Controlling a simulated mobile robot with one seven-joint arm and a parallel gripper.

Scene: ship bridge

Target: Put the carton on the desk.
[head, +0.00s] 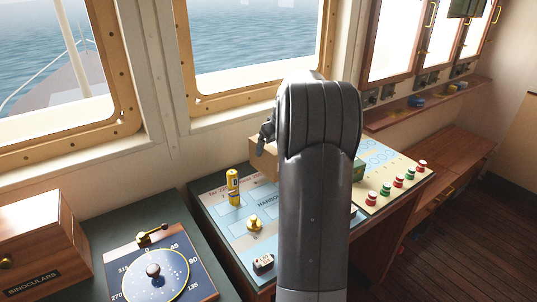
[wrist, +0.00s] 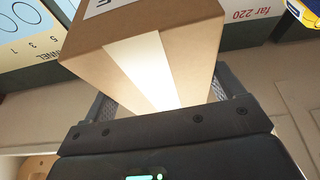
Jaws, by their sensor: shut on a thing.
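The carton (wrist: 150,60) is a brown cardboard box with a strip of pale tape. It fills the upper middle of the wrist view, between the two fingers of my gripper (wrist: 165,92), which is shut on it. In the head view a corner of the carton (head: 261,159) shows left of my arm, which hides most of it. The desk (head: 197,211) has a dark edge and a pale blue printed top with lettered areas. The carton is over the back part of the desk; I cannot tell whether it touches the top.
A yellow cylinder (head: 233,187), a brass piece (head: 254,223) and a small dark-and-white item (head: 263,264) stand on the desk's left part. Red and green knobs (head: 398,181) stand at the right. A compass-like board (head: 155,270) and a binoculars box (head: 42,245) are at left.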

